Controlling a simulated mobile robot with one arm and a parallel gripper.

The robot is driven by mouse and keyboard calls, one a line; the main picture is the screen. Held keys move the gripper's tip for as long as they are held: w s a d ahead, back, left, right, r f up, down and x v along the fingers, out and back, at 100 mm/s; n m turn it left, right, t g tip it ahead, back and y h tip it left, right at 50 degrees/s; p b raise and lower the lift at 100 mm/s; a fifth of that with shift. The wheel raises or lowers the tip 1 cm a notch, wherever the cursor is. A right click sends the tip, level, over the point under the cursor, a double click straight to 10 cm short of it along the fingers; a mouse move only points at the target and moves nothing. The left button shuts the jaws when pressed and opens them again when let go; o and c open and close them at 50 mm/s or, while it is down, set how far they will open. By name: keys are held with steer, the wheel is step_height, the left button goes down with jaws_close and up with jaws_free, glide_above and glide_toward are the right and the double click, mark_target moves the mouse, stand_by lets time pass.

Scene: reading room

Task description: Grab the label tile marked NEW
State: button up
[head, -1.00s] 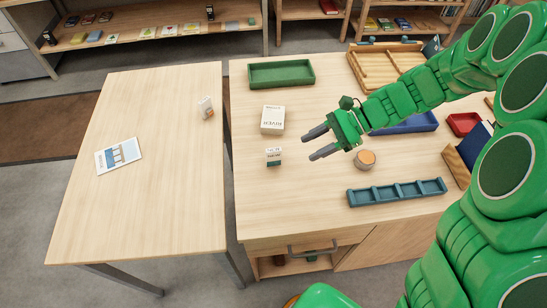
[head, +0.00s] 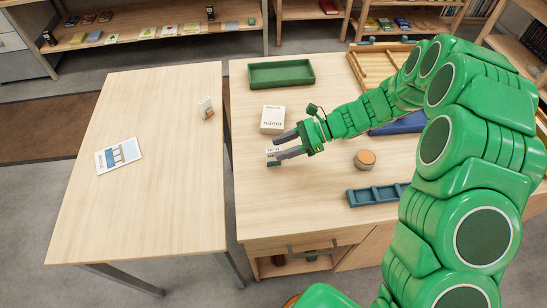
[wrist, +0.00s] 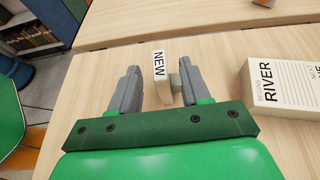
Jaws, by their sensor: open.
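The label tile marked NEW (wrist: 160,78) is a small white block with black letters, standing on the wooden table. In the wrist view it lies between the two fingers of my gripper (wrist: 157,72), nearer the right finger. There is a clear gap to the left finger. A small grey piece sits between the tile and the right finger; I cannot tell whether they touch. In the head view my gripper (head: 274,151) is open around the tile (head: 271,153), and the fingers partly hide it.
A white block marked RIVER (head: 272,118) stands close behind my gripper; it also shows in the wrist view (wrist: 290,88). A green tray (head: 281,74), a round wooden-topped pot (head: 364,160) and a blue divided tray (head: 375,195) are nearby. The table front is clear.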

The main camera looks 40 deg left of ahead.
mark_target(268, 165)
steer(key=shift+f+x, duration=0.1)
steer(key=shift+x, duration=1.2)
steer(key=shift+f+x, duration=0.15)
steer(key=shift+x, duration=1.2)
steer(key=shift+w, duration=0.1)
steer(key=shift+c, duration=0.2)
jaws_close()
